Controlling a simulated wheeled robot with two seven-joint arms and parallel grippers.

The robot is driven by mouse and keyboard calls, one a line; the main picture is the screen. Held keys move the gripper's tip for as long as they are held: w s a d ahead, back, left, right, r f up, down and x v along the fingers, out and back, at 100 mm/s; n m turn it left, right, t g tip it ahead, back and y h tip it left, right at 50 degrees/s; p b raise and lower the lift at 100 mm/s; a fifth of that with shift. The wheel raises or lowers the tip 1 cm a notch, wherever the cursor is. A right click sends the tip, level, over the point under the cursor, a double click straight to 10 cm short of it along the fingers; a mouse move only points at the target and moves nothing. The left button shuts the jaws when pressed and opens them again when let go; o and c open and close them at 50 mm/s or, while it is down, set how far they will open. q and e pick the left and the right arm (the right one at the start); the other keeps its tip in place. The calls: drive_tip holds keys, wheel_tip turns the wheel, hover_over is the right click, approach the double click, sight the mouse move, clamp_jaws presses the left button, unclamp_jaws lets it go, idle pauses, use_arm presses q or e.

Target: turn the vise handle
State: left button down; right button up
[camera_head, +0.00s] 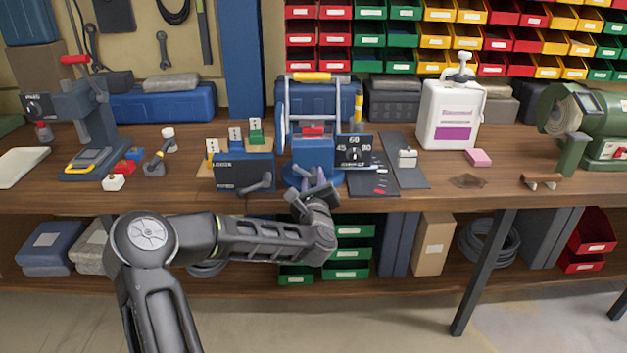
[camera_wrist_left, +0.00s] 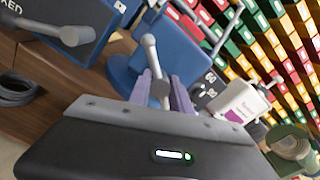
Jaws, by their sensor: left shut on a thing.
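The blue vise (camera_head: 313,153) stands at the front edge of the workbench, with a red block (camera_head: 313,132) at its top. Its grey bar handle shows in the left wrist view (camera_wrist_left: 150,52), with a ball end sticking up above my fingers. My left gripper (camera_head: 316,183) is in front of the vise, and its purple fingers (camera_wrist_left: 161,92) are shut on the handle near its hub. The lower part of the handle is hidden behind the gripper body. My right gripper is not in view.
A dark blue box with a grey lever (camera_head: 262,183) stands just left of the vise. A black dial panel (camera_head: 355,152) and a grey plate (camera_head: 404,160) are to its right. A white bottle (camera_head: 450,115) stands further right.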

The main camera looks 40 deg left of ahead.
use_arm(q)
drive_tip(key=m+b, duration=0.2)
drive_tip(key=m, duration=0.3)
drive_tip(key=shift+d+f, duration=0.1)
drive_tip(key=shift+f, duration=0.05)
drive_tip(key=m+b, duration=0.2)
drive_tip(key=m, duration=0.2)
drive_tip(key=shift+f+b, duration=0.1)
drive_tip(key=shift+b, duration=0.3)
drive_tip(key=m+b, duration=0.3)
drive_tip(key=m, duration=0.3)
drive_tip(key=shift+f+b, duration=0.15)
drive_tip(key=shift+b, duration=0.2)
drive_tip(key=m+b, duration=0.2)
drive_tip(key=m, duration=0.2)
drive_tip(key=shift+m, duration=0.3)
drive_tip(key=m+b, duration=0.1)
drive_tip(key=m, duration=0.6)
drive_tip(key=m+p, duration=0.1)
drive_tip(key=m, duration=0.2)
drive_tip(key=shift+m, duration=0.4)
drive_tip(key=m+p, duration=0.1)
drive_tip(key=m, duration=0.3)
drive_tip(key=shift+m, duration=0.3)
